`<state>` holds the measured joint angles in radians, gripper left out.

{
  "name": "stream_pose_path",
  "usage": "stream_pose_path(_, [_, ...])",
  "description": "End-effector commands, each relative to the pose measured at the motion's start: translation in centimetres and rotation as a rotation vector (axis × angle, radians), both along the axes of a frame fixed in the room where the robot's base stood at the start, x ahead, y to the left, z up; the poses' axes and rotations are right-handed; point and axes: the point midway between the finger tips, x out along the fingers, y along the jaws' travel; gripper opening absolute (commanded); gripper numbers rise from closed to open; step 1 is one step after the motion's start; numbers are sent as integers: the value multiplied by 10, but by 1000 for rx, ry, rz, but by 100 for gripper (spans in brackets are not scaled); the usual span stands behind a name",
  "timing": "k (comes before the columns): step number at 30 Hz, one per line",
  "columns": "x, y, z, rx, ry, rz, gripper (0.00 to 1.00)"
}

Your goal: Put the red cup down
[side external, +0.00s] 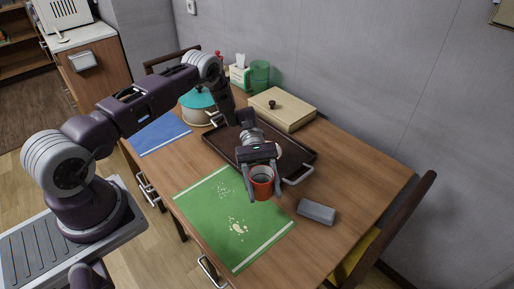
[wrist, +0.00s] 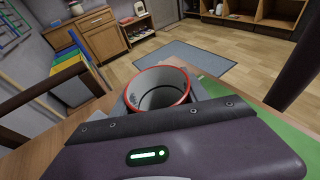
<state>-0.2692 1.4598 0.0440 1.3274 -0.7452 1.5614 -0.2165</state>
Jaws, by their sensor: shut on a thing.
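The red cup (side external: 262,185) is upright between the two fingers of my gripper (side external: 261,184) in the side external view. My gripper is shut on it. The cup is over the far right part of the green mat (side external: 205,212), near the dark tray's edge. I cannot tell exactly how high its base is above the mat. In the wrist view the cup (wrist: 160,92) shows its red rim and grey, empty-looking inside. The gripper body hides its lower part there.
A dark tray (side external: 228,150) with metal handles lies behind the cup. A grey block (side external: 316,212) lies to the right. A teal-lidded pot (side external: 198,107), a beige box (side external: 283,109) and a green glass (side external: 260,75) stand farther back. The mat has pale crumbs and a spill.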

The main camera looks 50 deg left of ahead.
Motion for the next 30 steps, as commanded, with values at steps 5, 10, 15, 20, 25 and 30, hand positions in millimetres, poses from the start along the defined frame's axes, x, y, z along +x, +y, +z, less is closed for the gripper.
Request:
stream_pose_path(5, [73, 28, 18, -1, 2, 427, 13])
stream_pose_path(10, [140, 87, 39, 1, 1, 844, 13])
stream_pose_path(15, [187, 170, 59, 2, 2, 1236, 13])
stream_pose_path(20, [205, 234, 71, 2, 0, 1485, 13])
stream_pose_path(25, [209, 278, 78, 3, 1, 1643, 13])
stream_pose_path(30, [209, 304, 77, 3, 4, 1734, 13])
